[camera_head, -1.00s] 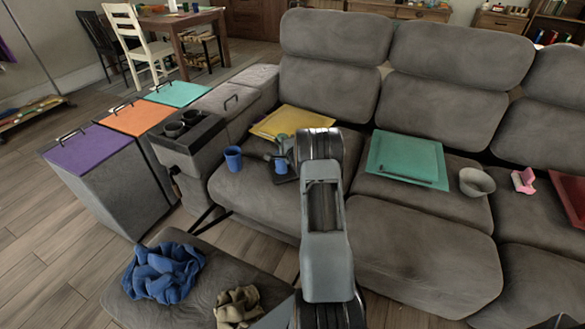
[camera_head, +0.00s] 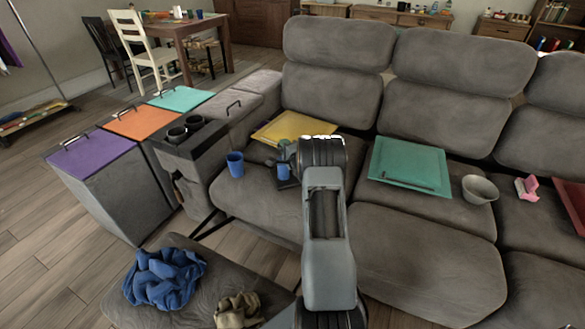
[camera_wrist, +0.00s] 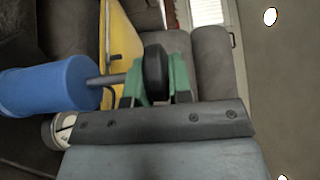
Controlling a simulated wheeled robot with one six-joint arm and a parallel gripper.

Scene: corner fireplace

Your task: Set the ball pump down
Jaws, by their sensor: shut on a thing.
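The ball pump has a blue barrel (camera_wrist: 48,85), a grey rod and a black handle (camera_wrist: 155,68). My gripper (camera_wrist: 157,80), with green fingers, is shut on the black handle. The pump lies sideways across the wrist view, with its barrel to the left. In the head view my arm hides part of the gripper (camera_head: 284,150), and the blue barrel (camera_head: 284,171) shows beside it over the left sofa seat. I cannot tell whether the pump touches the seat.
A yellow tray (camera_head: 270,129) lies behind the gripper on the sofa (camera_head: 245,198). A blue cup (camera_head: 235,165) stands left of the pump. A green tray (camera_head: 408,163) and a grey bowl (camera_head: 478,189) lie to the right. The front of the left seat looks clear.

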